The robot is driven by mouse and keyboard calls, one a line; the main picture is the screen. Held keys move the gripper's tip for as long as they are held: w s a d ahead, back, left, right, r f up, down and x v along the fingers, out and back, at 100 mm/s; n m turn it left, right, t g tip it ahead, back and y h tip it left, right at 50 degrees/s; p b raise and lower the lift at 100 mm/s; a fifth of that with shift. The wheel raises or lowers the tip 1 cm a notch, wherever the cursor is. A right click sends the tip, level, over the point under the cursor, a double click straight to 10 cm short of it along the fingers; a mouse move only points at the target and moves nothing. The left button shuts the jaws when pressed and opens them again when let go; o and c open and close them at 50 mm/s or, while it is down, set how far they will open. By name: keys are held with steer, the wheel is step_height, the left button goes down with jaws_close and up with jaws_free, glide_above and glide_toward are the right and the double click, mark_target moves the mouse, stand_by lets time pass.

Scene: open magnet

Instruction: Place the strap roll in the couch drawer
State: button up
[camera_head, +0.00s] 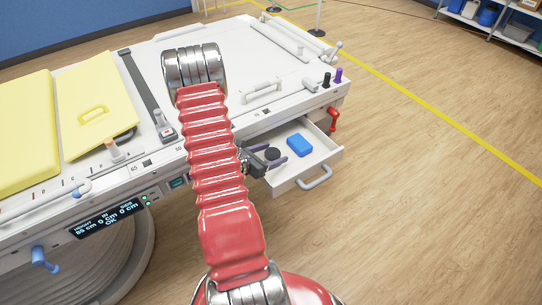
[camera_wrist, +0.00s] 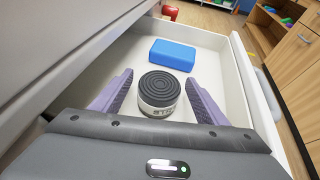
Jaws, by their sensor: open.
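The strap roll (camera_wrist: 158,90), a dark grey ribbed disc with a pale lettered side, sits in the open couch drawer (camera_head: 322,158). It also shows in the head view as a dark round shape (camera_head: 272,153). My gripper (camera_wrist: 160,88) is open, with its purple fingers on either side of the roll and visible gaps between them and it. In the head view my gripper (camera_head: 273,157) reaches into the drawer's left part. The drawer's white wall shows in the wrist view (camera_wrist: 237,75). Whether the roll rests fully on the drawer floor is hard to tell.
A blue block (camera_head: 299,144) lies in the drawer behind and right of the roll. The couch top (camera_head: 260,60) overhangs the drawer's back. A red lever (camera_head: 333,118) is on the couch's right end. The wooden floor right of the drawer is clear.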

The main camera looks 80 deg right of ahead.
steer(key=shift+a+r, duration=0.1)
steer(key=v, duration=1.2)
stand_by(0.6)
